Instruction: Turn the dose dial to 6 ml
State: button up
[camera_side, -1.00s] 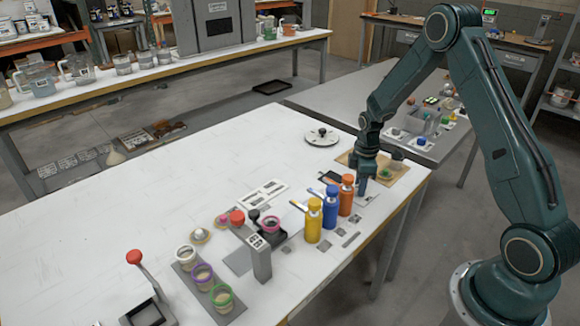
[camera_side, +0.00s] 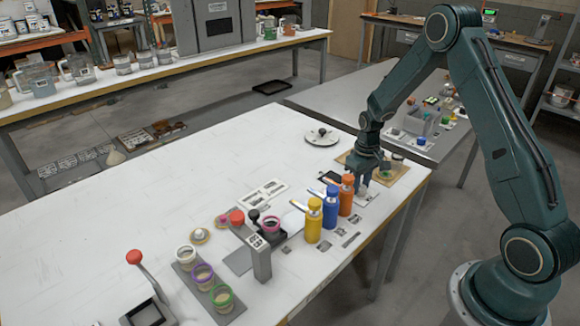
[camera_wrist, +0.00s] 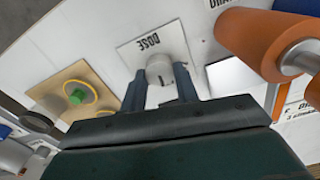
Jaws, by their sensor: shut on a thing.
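The dose dial (camera_wrist: 159,67) is a small pale round knob on a white plate marked DOSE (camera_wrist: 137,46) in the wrist view. My gripper (camera_wrist: 158,80) has one finger on each side of the knob and is shut on it. In the side view my gripper (camera_side: 365,182) points down over the dose plate (camera_side: 368,198), to the right of the orange bottle (camera_side: 346,196). The fingers and knob are small there. I cannot read the dial's pointer or any scale, so its setting is unclear.
The orange bottle (camera_wrist: 258,45) lies close on the right in the wrist view. Blue (camera_side: 330,207) and yellow (camera_side: 313,221) bottles stand beyond it. A tan board with a green-topped item (camera_wrist: 76,97) is on the other side.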

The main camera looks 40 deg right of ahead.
aim_at(361, 186)
jog(key=m, duration=0.5)
jog(key=shift+d+m, duration=0.1)
jog(key=shift+m, duration=0.2)
jog(key=m, duration=0.4)
jog(key=shift+m, duration=0.4)
jog(key=o, duration=1)
jog(key=shift+s, duration=0.1)
jog(key=shift+r, duration=0.1)
notch_tip(361, 186, up, 14)
jog(key=shift+f, duration=0.15)
